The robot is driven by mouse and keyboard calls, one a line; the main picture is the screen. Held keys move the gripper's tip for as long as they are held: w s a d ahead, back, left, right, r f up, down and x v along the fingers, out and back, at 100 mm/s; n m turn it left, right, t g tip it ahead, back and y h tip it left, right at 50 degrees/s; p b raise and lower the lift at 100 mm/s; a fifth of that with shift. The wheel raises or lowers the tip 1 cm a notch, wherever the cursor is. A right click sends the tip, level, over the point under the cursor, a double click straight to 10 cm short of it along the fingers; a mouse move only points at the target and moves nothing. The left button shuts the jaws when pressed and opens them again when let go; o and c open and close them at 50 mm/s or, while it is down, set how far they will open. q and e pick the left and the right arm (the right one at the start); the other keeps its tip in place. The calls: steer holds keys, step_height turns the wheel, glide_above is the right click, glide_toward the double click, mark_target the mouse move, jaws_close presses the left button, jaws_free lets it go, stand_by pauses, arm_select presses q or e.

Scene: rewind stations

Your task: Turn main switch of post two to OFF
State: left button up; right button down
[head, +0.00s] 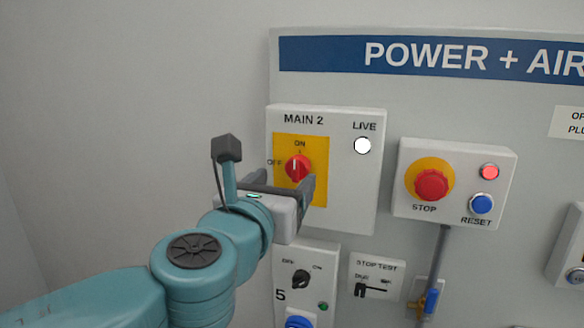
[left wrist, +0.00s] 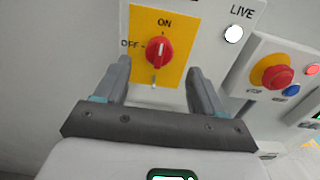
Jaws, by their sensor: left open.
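The main switch is a red rotary knob (head: 298,168) on a yellow plate (head: 318,188), on a white box labelled MAIN 2 (head: 355,205). Its white mark points up toward ON, with OFF to the left. The LIVE lamp (head: 362,145) is lit white. My left gripper (head: 287,188) is open in front of the box. In the left wrist view the red knob (left wrist: 159,52) shows beyond and between the two open fingers (left wrist: 158,75), apart from them. My right gripper is not in view.
A STOP box to the right has a red button (head: 431,185), a red lamp (head: 489,172) and a blue RESET button (head: 481,203). Bare wall lies left.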

mark_target(295, 169)
arm_select(q)
steer(key=p+x, duration=0.1)
steer(key=x, duration=0.4)
steer(key=shift+r, duration=0.1)
steer(key=shift+w+d, duration=0.2)
steer(key=shift+w, duration=0.15)
steer(key=shift+s, duration=0.1)
steer(key=shift+a, duration=0.1)
steer(key=c, duration=1.1)
